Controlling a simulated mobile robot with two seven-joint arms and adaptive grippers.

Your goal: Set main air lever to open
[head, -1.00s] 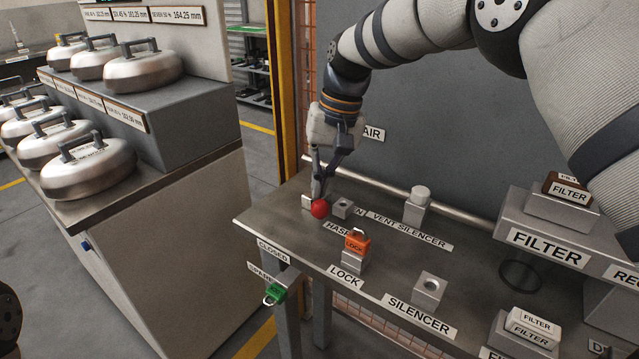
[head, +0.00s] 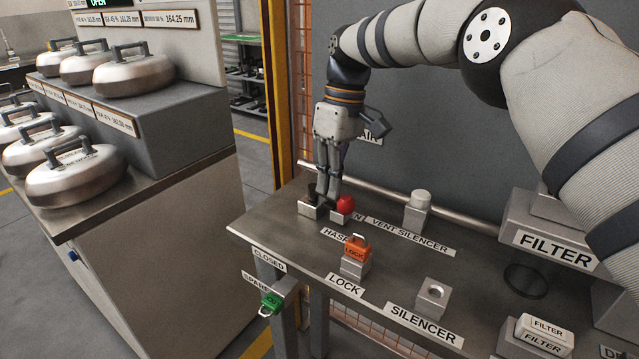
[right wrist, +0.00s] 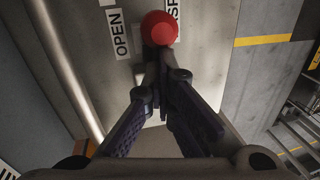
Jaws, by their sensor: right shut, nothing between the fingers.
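The main air lever shows as a round red knob (head: 345,204) near the back left of the steel bench, by a small block and the partly hidden OPEN label. In the right wrist view the knob (right wrist: 160,27) is just beyond my fingertips, beside the OPEN label (right wrist: 118,35). My right gripper (head: 327,198) points down at the left of the knob, shut and empty. It also shows in the right wrist view (right wrist: 165,65); I cannot tell whether it touches the knob. The lever's shaft is hidden. My left gripper is not in view.
An orange lock (head: 357,247) stands on a block in front of the knob. The vent silencer post (head: 417,210) stands to the right, with the silencer block (head: 432,298) nearer. A green spare lock (head: 270,303) hangs at the bench's left end. A pipe runs behind.

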